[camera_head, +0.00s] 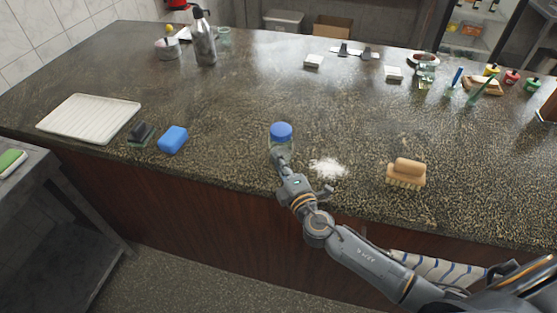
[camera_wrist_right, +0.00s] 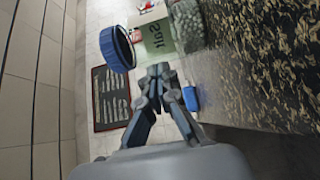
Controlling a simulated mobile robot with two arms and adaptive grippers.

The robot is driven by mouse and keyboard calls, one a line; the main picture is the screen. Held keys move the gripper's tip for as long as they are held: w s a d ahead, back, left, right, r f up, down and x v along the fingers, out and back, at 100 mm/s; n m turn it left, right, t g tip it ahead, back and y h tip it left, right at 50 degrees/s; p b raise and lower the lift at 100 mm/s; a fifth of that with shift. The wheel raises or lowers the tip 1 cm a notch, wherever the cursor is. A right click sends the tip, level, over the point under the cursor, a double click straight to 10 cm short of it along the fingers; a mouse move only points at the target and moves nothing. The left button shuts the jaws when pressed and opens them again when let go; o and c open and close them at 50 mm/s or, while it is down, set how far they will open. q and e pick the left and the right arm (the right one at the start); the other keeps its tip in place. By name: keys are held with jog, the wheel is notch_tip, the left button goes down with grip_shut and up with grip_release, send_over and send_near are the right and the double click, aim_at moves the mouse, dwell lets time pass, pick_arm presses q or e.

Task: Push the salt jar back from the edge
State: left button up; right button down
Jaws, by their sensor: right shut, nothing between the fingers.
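The salt jar (camera_head: 281,132) has a blue lid and a clear body and stands upright near the front edge of the dark stone counter (camera_head: 240,105). In the right wrist view the salt jar (camera_wrist_right: 155,38) shows its blue lid, a pale label reading "Salt" and grainy contents. My right gripper (camera_head: 284,168) is shut and empty, just in front of the jar. Its fingertips (camera_wrist_right: 158,72) are close to the jar's side; I cannot tell whether they touch. The gripper hides part of the jar's lower body in the head view. My left gripper is not in view.
A heap of spilled white salt (camera_head: 328,168) lies right of the jar, with a wooden brush (camera_head: 406,173) farther right. A blue sponge (camera_head: 173,140), a dark scrubber (camera_head: 141,134) and a white tray (camera_head: 90,117) are to the left. The counter behind the jar is clear.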

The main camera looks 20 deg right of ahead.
jog(key=w+d+b, duration=0.1)
jog(key=w+d, duration=0.2)
jog(key=w, duration=0.1)
jog(key=w+d+b, duration=0.2)
jog(key=w+d, duration=0.1)
jog(key=w, duration=0.1)
jog(key=w+d+b, duration=0.2)
jog(key=w+d, duration=0.1)
jog(key=d, duration=0.1)
jog(key=shift+w+f, duration=0.1)
jog(key=shift+w, duration=0.3)
jog(key=shift+w+d, duration=0.35)
jog(key=shift+d, duration=0.05)
